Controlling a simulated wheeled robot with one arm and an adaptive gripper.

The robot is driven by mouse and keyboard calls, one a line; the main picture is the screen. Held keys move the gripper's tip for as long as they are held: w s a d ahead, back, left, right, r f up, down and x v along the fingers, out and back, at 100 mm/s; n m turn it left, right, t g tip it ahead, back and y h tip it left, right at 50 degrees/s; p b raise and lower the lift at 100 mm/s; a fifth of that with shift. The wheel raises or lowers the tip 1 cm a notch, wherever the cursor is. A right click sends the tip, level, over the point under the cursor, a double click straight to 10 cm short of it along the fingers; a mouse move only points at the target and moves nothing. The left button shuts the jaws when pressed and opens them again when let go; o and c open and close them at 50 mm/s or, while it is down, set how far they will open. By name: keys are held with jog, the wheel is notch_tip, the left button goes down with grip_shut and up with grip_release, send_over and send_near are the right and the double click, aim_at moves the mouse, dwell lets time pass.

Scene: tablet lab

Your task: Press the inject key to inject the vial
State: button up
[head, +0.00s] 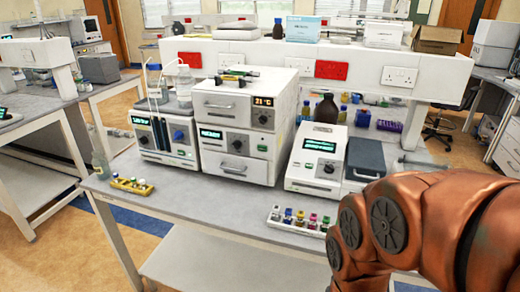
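Three instruments stand on the grey bench. The left one (165,135) has a dark screen and a blue knob. The middle stacked unit (240,125) has an orange display reading about 21 °C and a lower green screen. The right one (317,160) has a green-lit screen and small keys. The key labels are too small to read, so I cannot tell which is the inject key. A white rack (300,222) of small vials with coloured caps is at the front edge. A yellow rack (131,185) with small vials is at front left. My gripper is out of view; only my copper arm shows at lower right.
A dark grey box (365,158) adjoins the right instrument. Bottles stand behind it, including a brown one (326,108). A shelf with sockets (398,76) spans the back. Bench (215,203) is bare before the middle unit.

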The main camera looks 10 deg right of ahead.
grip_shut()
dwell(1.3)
